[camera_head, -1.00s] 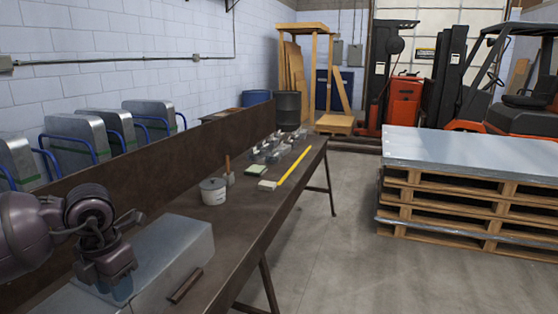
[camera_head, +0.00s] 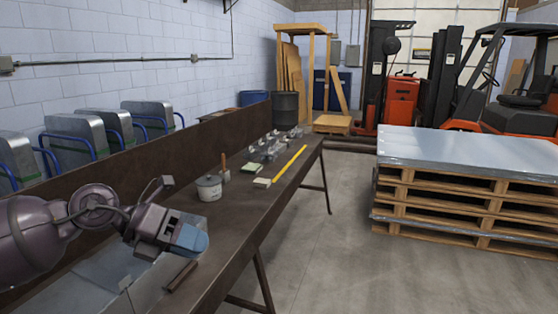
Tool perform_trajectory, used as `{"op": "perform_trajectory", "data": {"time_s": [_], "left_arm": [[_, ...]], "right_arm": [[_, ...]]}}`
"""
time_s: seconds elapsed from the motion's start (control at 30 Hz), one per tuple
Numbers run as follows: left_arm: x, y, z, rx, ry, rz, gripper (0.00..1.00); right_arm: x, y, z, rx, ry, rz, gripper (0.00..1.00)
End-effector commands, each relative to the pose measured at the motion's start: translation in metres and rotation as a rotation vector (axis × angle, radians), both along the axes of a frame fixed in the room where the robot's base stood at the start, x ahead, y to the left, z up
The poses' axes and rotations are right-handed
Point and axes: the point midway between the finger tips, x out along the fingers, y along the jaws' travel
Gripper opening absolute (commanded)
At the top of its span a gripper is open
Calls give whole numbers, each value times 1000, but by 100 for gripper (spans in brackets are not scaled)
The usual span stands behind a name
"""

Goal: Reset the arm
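My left arm comes in from the left, and its gripper (camera_head: 187,240) points right, above the metal duct piece on the workbench. Its blue-grey fingertips look close together, but I cannot tell whether they are open or shut. The grey sheet-metal duct piece (camera_head: 106,262) lies on the dark brown workbench (camera_head: 228,254), partly hidden behind my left arm and gripper. A small dark bar (camera_head: 181,276) lies at its right end. My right gripper is not in view.
Stacked pallets (camera_head: 455,205) stand right; the floor between is clear.

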Motion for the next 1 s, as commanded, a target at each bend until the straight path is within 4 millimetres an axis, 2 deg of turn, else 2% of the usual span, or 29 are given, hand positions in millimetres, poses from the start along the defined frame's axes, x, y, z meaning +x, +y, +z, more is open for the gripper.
{"op": "perform_trajectory", "data": {"time_s": [0.03, 0.1, 0.2, 0.3, 0.43, 0.57, 0.73, 0.87, 1.0], "left_arm": [[1, -12, 7, -121, 17, 20, 32], [5, -24, 19, -290, 47, 68, 32], [13, -31, 30, -526, 113, 168, 32], [26, -27, 29, -753, 212, 309, 32], [42, -7, 7, -998, 370, 534, 32], [50, 19, -34, -1172, 541, 769, 32], [42, 53, -106, -1330, 776, 1066, 32], [20, 74, -165, -1416, 953, 1273, 32], [-16, 92, -226, -1494, 1133, 1467, 32]], "right_arm": [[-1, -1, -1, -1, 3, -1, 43], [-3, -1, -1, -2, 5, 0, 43], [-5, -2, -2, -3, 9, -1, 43], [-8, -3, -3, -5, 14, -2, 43], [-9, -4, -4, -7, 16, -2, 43], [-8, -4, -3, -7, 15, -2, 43], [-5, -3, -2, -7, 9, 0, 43], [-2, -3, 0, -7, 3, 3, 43], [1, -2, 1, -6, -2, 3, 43]]}}
